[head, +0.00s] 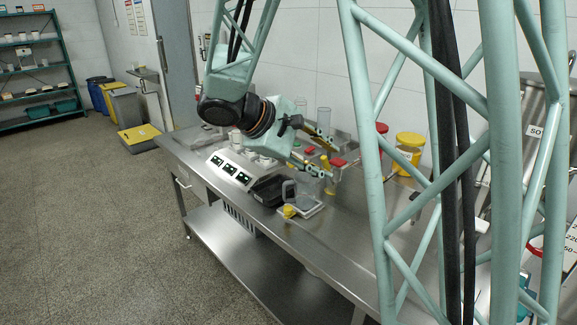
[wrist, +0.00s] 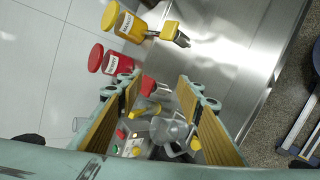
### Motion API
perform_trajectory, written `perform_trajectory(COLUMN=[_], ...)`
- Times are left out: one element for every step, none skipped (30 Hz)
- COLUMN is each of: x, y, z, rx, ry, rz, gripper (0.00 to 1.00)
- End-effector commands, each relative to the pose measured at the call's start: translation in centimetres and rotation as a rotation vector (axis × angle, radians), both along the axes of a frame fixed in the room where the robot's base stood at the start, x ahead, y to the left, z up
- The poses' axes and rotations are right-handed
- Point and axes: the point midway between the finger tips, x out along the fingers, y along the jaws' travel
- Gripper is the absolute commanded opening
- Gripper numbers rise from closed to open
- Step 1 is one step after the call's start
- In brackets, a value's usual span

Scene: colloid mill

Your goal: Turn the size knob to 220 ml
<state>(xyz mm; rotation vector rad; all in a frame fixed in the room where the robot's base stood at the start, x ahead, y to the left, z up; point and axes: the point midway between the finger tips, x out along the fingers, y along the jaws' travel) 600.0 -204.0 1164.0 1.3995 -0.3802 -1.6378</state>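My gripper (head: 326,157) is open and empty above the steel bench, its two fingers well apart. In the wrist view my gripper (wrist: 158,88) also shows open, with glassware beyond the fingers. At the right edge of the head view, a white panel (head: 570,243) carries numbers, one reading like 220, with a red part (head: 536,251) nearby. It is cut off by the frame and partly behind my frame, so I cannot tell the knob or its setting. My gripper is far to the left of that panel.
The steel bench (head: 352,235) holds a white control unit (head: 232,170), a clear jug (wrist: 172,132) and jars. A yellow-lidded jar (head: 409,145) and a red jar (wrist: 118,64) stand toward the wall. Open floor (head: 90,240) lies left.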

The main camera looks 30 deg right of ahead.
Motion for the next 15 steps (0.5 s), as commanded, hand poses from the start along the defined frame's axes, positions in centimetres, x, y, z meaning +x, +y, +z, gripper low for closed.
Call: perform_trajectory(x=[1.1, 1.6, 2.4, 3.0, 3.6, 4.4, 5.1, 5.7, 6.5, 7.1, 7.7, 8.5, 9.1, 9.7, 10.5], y=[-0.1, -0.2, -0.3, -0.4, -0.4, -0.5, -0.5, -0.6, -0.6, -0.6, -0.6, -0.6, -0.6, -0.6, -0.5], z=[-0.4, -0.6, -0.8, -1.0, -1.2, -1.4, -1.6, -1.8, -2.2, -2.4, -2.6, -2.9, -3.2, -3.4, -3.8], rx=[-0.020, -0.030, -0.046, -0.057, -0.068, -0.083, -0.094, -0.105, -0.119, -0.130, -0.140, -0.154, -0.164, -0.175, -0.189], ry=[0.009, 0.013, 0.017, 0.021, 0.023, 0.026, 0.029, 0.031, 0.036, 0.038, 0.040, 0.043, 0.046, 0.048, 0.051], rz=[0.014, 0.022, 0.033, 0.041, 0.049, 0.060, 0.069, 0.079, 0.091, 0.100, 0.109, 0.121, 0.130, 0.140, 0.153], gripper=[0.34, 0.34, 0.34, 0.34, 0.34, 0.34, 0.34, 0.34, 0.34, 0.34, 0.34, 0.34, 0.34, 0.34, 0.34])
